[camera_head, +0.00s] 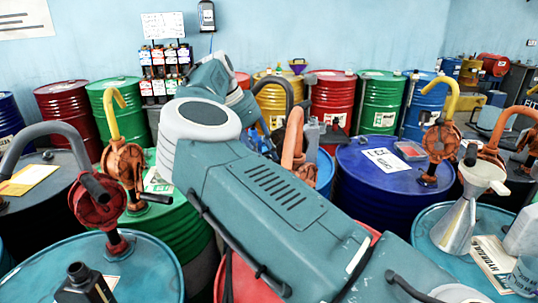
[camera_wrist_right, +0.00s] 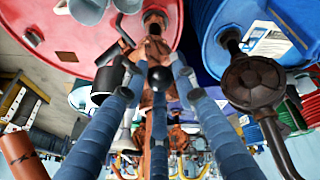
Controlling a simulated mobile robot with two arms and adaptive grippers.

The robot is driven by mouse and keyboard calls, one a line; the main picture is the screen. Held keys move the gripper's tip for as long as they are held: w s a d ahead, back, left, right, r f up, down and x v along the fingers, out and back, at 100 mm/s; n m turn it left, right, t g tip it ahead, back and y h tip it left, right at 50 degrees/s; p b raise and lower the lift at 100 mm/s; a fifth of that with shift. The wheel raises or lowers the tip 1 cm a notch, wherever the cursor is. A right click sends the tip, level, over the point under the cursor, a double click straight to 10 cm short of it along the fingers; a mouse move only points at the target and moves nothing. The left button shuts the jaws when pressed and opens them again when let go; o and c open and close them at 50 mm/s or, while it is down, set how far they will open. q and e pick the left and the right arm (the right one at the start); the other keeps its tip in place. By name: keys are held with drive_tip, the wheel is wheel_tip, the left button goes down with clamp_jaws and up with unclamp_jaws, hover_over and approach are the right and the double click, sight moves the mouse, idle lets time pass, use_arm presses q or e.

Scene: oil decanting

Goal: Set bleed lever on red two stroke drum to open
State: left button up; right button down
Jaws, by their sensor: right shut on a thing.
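The red two stroke drum (camera_wrist_right: 75,35) fills the upper left of the right wrist view, seen upside down. In the head view only slivers of the red drum (camera_head: 240,282) show around my arm. An orange-brown hand pump (camera_wrist_right: 155,22) stands on it; its orange spout (camera_head: 294,145) shows behind my arm in the head view. My right gripper (camera_wrist_right: 160,88) has its fingers closed in around a black round knob (camera_wrist_right: 160,76), which looks like the bleed lever's end. The lever's angle is hidden by the fingers. My left gripper is not in view.
A blue drum (camera_head: 350,190) stands right of the red one, a green drum (camera_head: 187,225) to its left. Several pumps rise close by, including a dark one (camera_wrist_right: 255,82) beside my fingers. A metal funnel (camera_head: 456,228) stands on a teal drum at right. Little free room shows.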

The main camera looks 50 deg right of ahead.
drive_tip(key=shift+s+a+f+b, duration=0.1)
drive_tip(key=shift+a+f+b, duration=0.6)
drive_tip(key=shift+a+f, duration=0.55)
drive_tip(key=c, duration=1.5)
unclamp_jaws()
drive_tip(key=shift+a, duration=0.1)
drive_tip(key=shift+o, duration=0.6)
drive_tip(key=shift+r, duration=0.1)
drive_tip(key=shift+a+r, duration=0.1)
drive_tip(key=v, duration=1.2)
